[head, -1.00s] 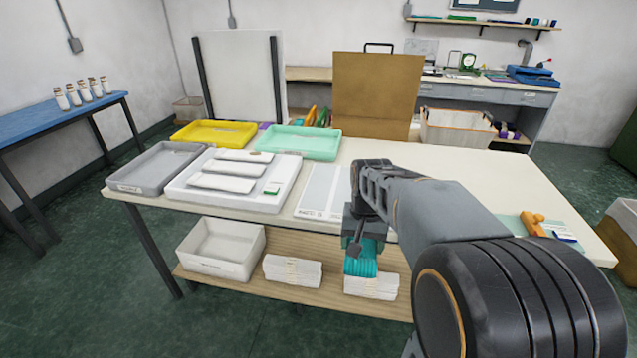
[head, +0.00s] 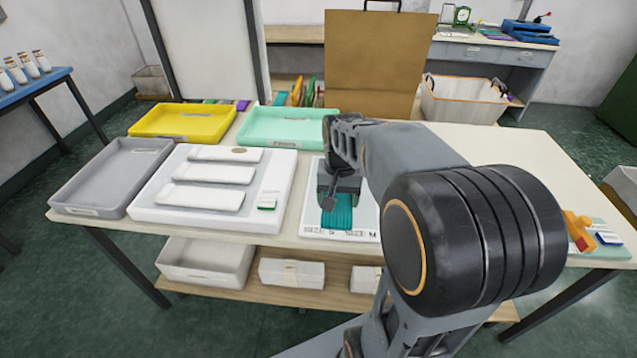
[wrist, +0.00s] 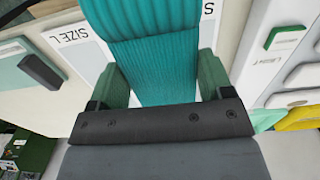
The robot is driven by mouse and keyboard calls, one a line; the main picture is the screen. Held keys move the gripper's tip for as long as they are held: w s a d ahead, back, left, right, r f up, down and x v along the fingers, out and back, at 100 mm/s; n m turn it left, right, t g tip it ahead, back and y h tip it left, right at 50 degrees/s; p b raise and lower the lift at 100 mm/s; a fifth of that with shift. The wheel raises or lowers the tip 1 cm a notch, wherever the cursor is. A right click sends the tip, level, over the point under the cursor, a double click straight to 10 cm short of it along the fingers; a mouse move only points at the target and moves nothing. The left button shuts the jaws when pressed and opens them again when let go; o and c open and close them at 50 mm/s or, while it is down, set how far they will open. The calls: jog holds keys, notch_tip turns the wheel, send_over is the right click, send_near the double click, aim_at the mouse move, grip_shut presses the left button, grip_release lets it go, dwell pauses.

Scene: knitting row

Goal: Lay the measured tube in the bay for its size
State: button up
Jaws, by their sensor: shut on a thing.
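A teal ribbed knitted tube (head: 338,213) is in my gripper (head: 338,186), over the white board (head: 312,222) near the table's front edge. In the wrist view the tube (wrist: 152,62) passes between the two green fingers of my gripper (wrist: 160,84), which is shut on it. The white board (wrist: 88,58) shows there on both sides of the tube, with "SIZE L" printed at left and part of a similar word at right. I cannot tell whether the tube touches the board. My arm hides the board's right part.
Left of the board is a white tray (head: 272,165) with several white pieces and a green block (head: 267,201). A grey tray (head: 70,190), yellow tray (head: 180,122) and mint tray (head: 288,127) stand around it. An orange tool (head: 578,230) lies at the right. The right-hand tabletop is mostly clear.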

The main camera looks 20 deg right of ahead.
jog(key=w+f, duration=0.3)
jog(key=w, duration=0.1)
jog(key=w+d+f+p, duration=0.1)
jog(key=w+f, duration=0.1)
jog(key=w, duration=0.2)
jog(key=w+d+f, duration=0.1)
jog(key=w+f, duration=0.2)
jog(key=w, duration=0.1)
jog(key=shift+f, duration=0.35)
jog(key=shift+w+f+p, duration=0.3)
jog(key=shift+w+f, duration=0.1)
jog(key=shift+f, duration=1.5)
jog(key=shift+f, duration=0.15)
jog(key=o, duration=1)
jog(key=shift+c, duration=0.2)
